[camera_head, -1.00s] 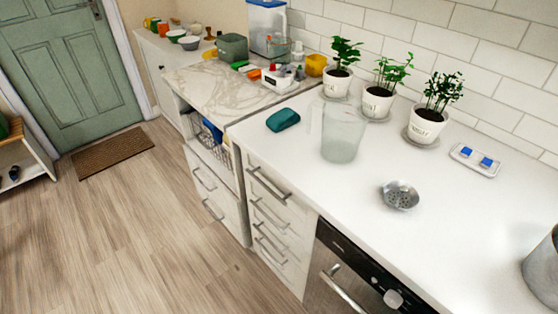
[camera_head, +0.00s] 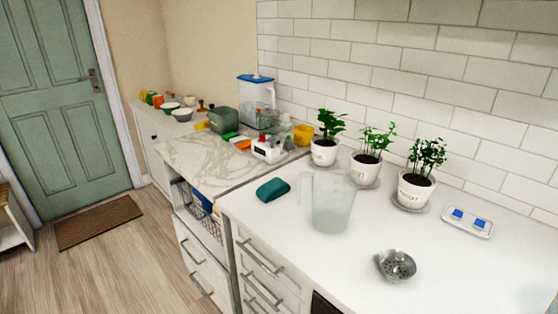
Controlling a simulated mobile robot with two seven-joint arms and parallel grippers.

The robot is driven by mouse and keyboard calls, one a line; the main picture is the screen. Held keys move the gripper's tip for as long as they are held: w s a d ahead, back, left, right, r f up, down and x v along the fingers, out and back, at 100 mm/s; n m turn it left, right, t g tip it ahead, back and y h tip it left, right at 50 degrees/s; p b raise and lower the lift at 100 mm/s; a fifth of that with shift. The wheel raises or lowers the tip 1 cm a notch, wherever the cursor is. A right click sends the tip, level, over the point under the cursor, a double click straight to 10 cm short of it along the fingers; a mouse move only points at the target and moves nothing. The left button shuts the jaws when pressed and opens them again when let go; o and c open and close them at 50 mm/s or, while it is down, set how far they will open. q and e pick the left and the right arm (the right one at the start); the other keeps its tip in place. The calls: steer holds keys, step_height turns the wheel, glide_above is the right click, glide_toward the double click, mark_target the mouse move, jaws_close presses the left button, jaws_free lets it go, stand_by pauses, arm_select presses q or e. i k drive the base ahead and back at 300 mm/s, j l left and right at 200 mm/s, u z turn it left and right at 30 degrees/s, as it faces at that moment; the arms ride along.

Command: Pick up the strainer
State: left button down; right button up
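A small round metal strainer (camera_head: 396,265) with a perforated bowl lies on the white counter (camera_head: 290,230), near its front edge in the head view. A clear jug (camera_head: 332,204) stands behind it to the left. Nothing touches the strainer. Neither of my grippers is in view.
Three potted plants (camera_head: 416,188) stand along the tiled wall. A white tray with blue items (camera_head: 467,222) lies at the right, and a teal cloth (camera_head: 272,190) at the left. A marble-topped counter (camera_head: 200,158) with containers adjoins. Counter around the strainer is clear.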

mark_target(396, 266)
steer(key=k+l+u, duration=0.3)
steer(key=l, duration=0.2)
steer(key=k+l+u, duration=0.3)
steer(key=k+l, duration=0.1)
